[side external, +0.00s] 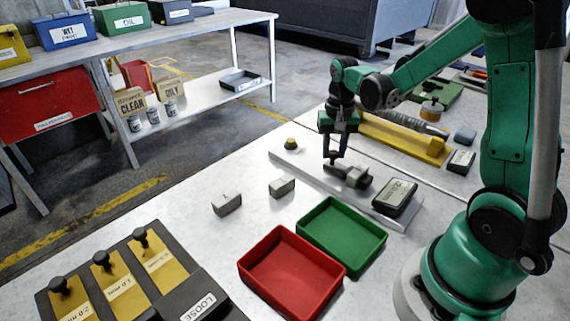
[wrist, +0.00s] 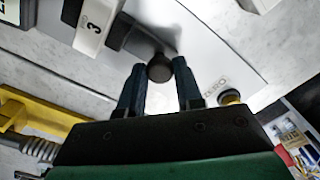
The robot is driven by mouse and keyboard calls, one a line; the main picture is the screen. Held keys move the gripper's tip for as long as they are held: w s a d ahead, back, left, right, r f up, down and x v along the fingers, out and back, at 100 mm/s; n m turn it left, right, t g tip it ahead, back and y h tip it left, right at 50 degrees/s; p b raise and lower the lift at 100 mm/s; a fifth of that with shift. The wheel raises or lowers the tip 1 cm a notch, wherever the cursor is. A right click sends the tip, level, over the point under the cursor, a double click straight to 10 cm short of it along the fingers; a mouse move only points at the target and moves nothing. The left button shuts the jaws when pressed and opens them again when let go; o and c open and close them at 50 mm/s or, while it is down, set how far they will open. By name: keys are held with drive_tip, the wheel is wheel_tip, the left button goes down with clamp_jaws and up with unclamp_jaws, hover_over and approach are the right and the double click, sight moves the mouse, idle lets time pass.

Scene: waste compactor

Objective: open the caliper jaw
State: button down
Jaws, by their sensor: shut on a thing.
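The caliper is a pale flat plate (side external: 310,174) on the table, with a dark sliding jaw (side external: 357,178) near its middle. A dark display unit (side external: 395,196) sits at its near right end. My gripper (side external: 335,156) points down over the jaw. In the wrist view my gripper (wrist: 160,72) has its two fingers on either side of a round dark knob (wrist: 159,68) at the jaw, and is shut on it. The fingers partly hide the plate.
Two grey blocks (side external: 227,203) (side external: 282,186) stand left of the plate. A red tray (side external: 292,270) and a green tray (side external: 342,234) lie in front. A yellow fixture (side external: 400,139) stands behind. A gauge rack (side external: 140,275) is at the lower left.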

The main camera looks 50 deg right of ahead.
drive_tip(key=shift+w, duration=0.1)
idle(0.3)
drive_tip(key=shift+w, duration=1.2)
drive_tip(key=c, duration=0.6)
unclamp_jaws()
drive_tip(key=shift+r, duration=0.1)
drive_tip(key=shift+r, duration=2.7)
drive_tip(key=s+a+r+n+t, duration=0.1)
drive_tip(key=s+a+n+t, duration=0.1)
drive_tip(key=a+n, duration=0.1)
drive_tip(key=s+a+r+n+t, duration=0.1)
drive_tip(key=s+a+n+t, duration=0.1)
drive_tip(key=a, duration=0.3)
drive_tip(key=s+a+r+n+t, duration=0.1)
drive_tip(key=s+a+n+t, duration=0.1)
drive_tip(key=a+n+t, duration=0.1)
drive_tip(key=shift+s+a+r+n, duration=0.15)
drive_tip(key=shift+a+n, duration=0.1)
drive_tip(key=shift+a, duration=0.25)
drive_tip(key=shift+a+r+n, duration=0.15)
drive_tip(key=shift+a+n, duration=0.1)
drive_tip(key=shift+a, duration=0.25)
